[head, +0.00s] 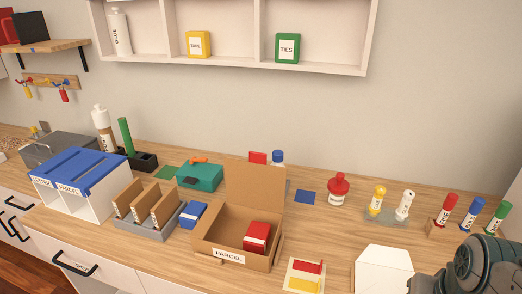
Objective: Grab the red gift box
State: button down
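A red box-shaped item (257,236) with a pale band or side lies inside the open cardboard parcel carton (219,255), toward its right end. It is the likeliest red gift box, but it is too small to be sure. A second small red item (258,158) shows behind the carton's raised lid, partly hidden. A dark, rounded part of my arm fills the lower right corner. My gripper's fingers are not in view.
A blue box (193,215) and a divided grey tray (177,224) stand left of the carton. A small tray with red and yellow pieces (304,274) sits at the front.

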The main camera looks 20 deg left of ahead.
aim_at(256, 239)
jog(key=u, duration=0.9)
jog(key=k, duration=0.4)
jog(key=u, duration=0.35)
